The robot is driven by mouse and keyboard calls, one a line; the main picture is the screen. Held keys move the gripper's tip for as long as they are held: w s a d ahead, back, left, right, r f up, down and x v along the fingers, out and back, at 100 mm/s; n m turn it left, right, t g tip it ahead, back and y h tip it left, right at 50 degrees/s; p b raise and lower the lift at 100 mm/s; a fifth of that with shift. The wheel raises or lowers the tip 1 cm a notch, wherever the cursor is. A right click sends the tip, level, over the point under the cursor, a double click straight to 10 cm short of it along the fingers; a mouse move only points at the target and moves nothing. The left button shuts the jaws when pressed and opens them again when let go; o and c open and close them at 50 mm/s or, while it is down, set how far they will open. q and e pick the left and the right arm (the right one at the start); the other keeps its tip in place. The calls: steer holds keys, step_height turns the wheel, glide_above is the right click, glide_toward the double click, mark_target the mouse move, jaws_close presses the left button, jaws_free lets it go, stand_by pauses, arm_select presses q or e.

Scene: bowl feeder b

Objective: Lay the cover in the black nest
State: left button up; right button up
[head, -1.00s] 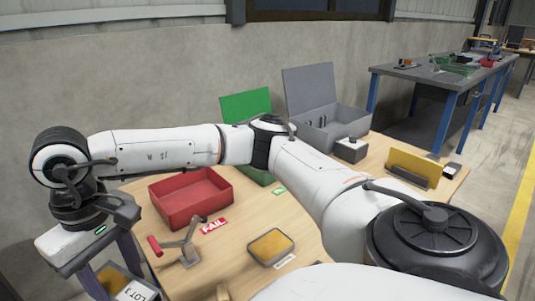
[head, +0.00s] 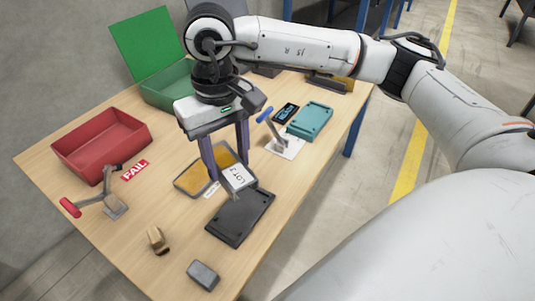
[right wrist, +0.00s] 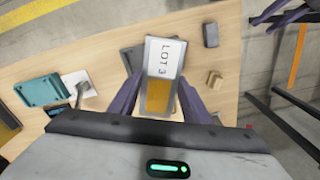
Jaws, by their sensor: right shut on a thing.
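In the right wrist view the cover (right wrist: 165,58) sits between the fingers of the right gripper (right wrist: 160,98). The black nest (head: 240,220), a flat dark tray, lies on the table just below and in front of the cover in the head view. It is partly hidden behind the cover in the right wrist view (right wrist: 129,57). The gap between cover and nest is hard to judge. My left gripper is out of view.
A grey-rimmed tray with a yellow inside (head: 190,181) lies beside the fingers. A red bin (head: 100,145), a green box (head: 165,85), a red-handled clamp (head: 112,205), a blue-handled clamp (head: 282,146), a teal case (head: 311,120), a brown block (head: 157,241) and a grey block (head: 203,275) surround it.

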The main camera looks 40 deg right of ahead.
step_height(320, 180, down, 6)
steer(key=w+d+f+m+p, duration=0.1)
steer(key=w+d+m+p, duration=0.1)
steer(key=m, duration=1.2)
glide_above(241, 210)
step_height(241, 210, down, 7)
steer(key=shift+r, duration=0.1)
steer(key=shift+f+b, duration=0.3)
steer(key=shift+f, duration=1.65)
steer(key=shift+f, duration=0.2)
steer(key=o, duration=1.4)
